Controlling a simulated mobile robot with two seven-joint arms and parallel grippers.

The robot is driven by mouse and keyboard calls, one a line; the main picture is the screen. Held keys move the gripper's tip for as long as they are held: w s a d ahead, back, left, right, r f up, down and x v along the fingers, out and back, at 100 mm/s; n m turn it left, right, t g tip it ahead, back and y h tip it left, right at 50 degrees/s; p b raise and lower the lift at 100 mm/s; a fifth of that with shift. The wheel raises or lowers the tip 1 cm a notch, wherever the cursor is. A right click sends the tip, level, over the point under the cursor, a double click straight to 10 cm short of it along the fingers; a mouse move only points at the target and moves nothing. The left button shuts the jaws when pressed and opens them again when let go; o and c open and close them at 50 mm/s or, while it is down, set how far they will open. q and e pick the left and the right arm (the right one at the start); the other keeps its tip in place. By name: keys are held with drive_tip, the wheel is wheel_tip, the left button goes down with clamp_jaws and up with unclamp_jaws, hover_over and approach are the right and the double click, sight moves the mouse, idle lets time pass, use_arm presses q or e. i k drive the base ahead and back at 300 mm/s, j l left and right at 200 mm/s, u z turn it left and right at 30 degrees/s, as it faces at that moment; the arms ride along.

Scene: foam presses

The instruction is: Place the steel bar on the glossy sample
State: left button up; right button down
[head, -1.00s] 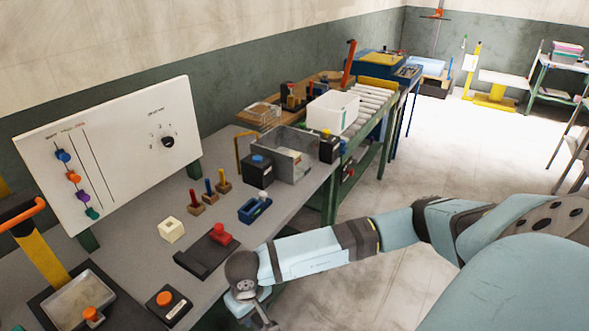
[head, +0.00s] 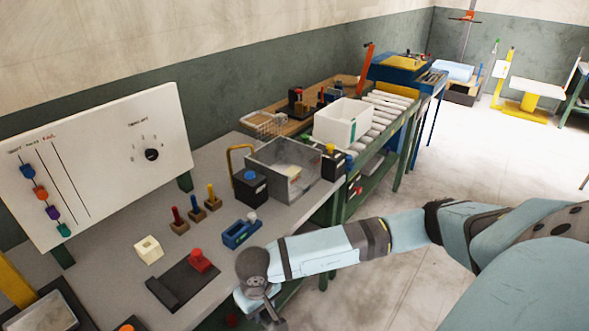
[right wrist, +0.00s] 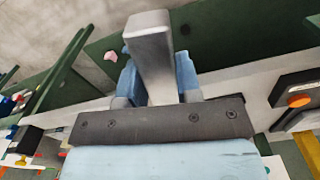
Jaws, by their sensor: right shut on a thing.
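My right gripper (right wrist: 153,82) is shut on a grey steel bar (right wrist: 150,38), which stands out lengthwise between the blue fingers in the right wrist view. In the head view the right gripper (head: 266,304) hangs at the front edge of the bench, low in the picture, and the bar there is small and partly hidden. A cream block (head: 149,250) with a small mark on top sits on the bench, left of the gripper. I cannot tell which thing is the glossy sample. My left gripper is not in view.
The grey bench (head: 110,281) carries a dark plate with a red knob (head: 200,260), a blue fixture (head: 240,233), several small coloured pegs and an open grey bin (head: 262,158). A white control board (head: 100,160) stands behind. A white bin (head: 342,121) sits on rollers farther back.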

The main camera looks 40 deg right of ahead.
sight(290, 172)
drive_tip(key=l+u, duration=0.15)
drive_tip(key=l, duration=1.55)
drive_tip(key=i, duration=0.05)
